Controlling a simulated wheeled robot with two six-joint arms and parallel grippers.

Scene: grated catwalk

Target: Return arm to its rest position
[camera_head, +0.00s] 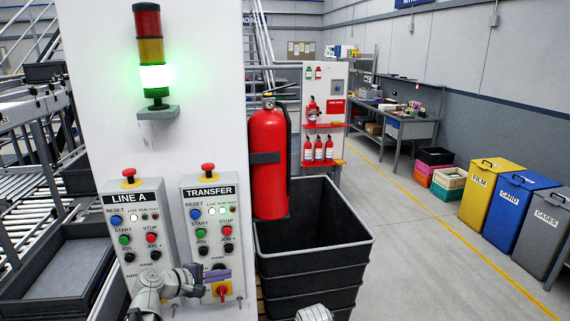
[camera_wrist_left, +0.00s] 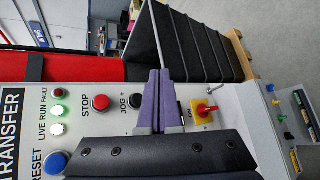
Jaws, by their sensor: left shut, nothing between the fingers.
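My left gripper (camera_head: 222,275) is shut and empty, its purple fingers pressed together in front of the lower part of the TRANSFER control box (camera_head: 210,208). In the left wrist view the shut fingers (camera_wrist_left: 160,76) lie beside the JOG knob (camera_wrist_left: 134,101) and the red switch on a yellow plate (camera_wrist_left: 206,111). I cannot tell whether they touch the box. My left arm (camera_head: 160,288) comes in from below, covering the lower part of the LINE A box (camera_head: 138,232). A rounded grey part at the bottom edge may be my right arm; its gripper is not visible.
A light tower (camera_head: 152,78) glows green on the white panel (camera_head: 206,90). Right of it hangs a fire extinguisher (camera_head: 268,160) above black stacked crates (camera_head: 310,268). Conveyors (camera_head: 30,170) stand left. The aisle (camera_head: 420,260) is clear, with yellow, blue and grey bins (camera_head: 488,195) far right.

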